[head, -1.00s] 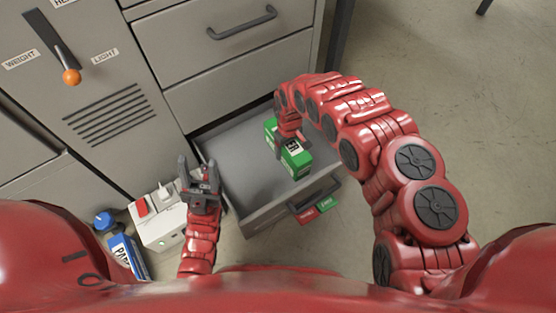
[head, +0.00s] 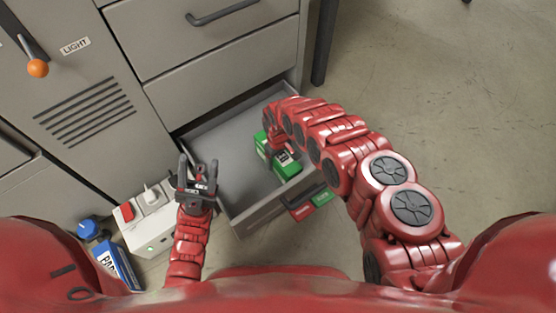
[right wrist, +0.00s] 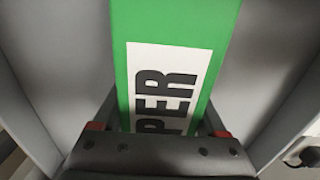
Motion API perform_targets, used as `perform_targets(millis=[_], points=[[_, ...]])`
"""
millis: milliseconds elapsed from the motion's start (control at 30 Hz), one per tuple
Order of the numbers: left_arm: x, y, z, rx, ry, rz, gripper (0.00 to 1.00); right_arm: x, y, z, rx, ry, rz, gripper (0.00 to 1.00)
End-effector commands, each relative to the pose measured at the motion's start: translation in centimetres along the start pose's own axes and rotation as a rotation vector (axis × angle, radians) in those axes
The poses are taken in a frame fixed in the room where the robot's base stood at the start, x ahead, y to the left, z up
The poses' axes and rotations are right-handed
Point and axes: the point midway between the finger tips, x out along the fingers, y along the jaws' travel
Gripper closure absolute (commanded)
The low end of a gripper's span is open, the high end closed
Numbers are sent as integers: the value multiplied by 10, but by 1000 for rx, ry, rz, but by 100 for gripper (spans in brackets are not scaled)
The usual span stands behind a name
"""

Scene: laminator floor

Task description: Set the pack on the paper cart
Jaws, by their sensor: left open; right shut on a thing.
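The green pack (head: 287,164) with a white label is in or just over the open grey drawer (head: 218,155). In the right wrist view the pack (right wrist: 175,30) fills the middle, with "PER" readable on its label. My right gripper (right wrist: 160,128) is shut on it, one finger at each side. In the head view my right arm hides part of the pack and most of that gripper. I cannot tell whether the pack touches the drawer floor. I see no paper cart.
A white box (head: 150,220) with a red switch stands on the floor at left, close to my left arm. A blue pack (head: 115,264) and a blue-capped item (head: 88,228) lie beside it. Grey cabinets (head: 215,60) block the back. Open floor (head: 440,90) lies to the right.

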Motion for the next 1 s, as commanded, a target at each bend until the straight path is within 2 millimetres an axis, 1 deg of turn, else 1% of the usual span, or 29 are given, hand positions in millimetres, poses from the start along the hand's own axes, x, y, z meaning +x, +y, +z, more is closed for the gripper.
perform_targets(millis=[167,200,267,300,533,633,767,900,1000], points=[[-1,0,0,-1,0,2,50,2,0,-1,0,2,1,100],[0,0,0,-1,0,2,50,1,0,-1,0,2,1,18],[0,0,0,-1,-1,2,50,1,0,-1,0,2,0,7],[0,0,0,-1,-1,2,50,1,0,-1,0,2,0,0],[0,0,0,-1,-1,1,50,0,0,-1,0,1,0,0],[3,-2,0,1,-1,-3,50,-7,1,-1,0,2,1,0],[13,-8,-3,8,-1,-23,50,-31,1,-1,-1,3,2,0],[24,-17,-7,19,2,-56,50,-65,2,-2,-1,4,4,0],[30,-23,-10,27,4,-79,50,-86,1,-1,-1,1,2,0]])
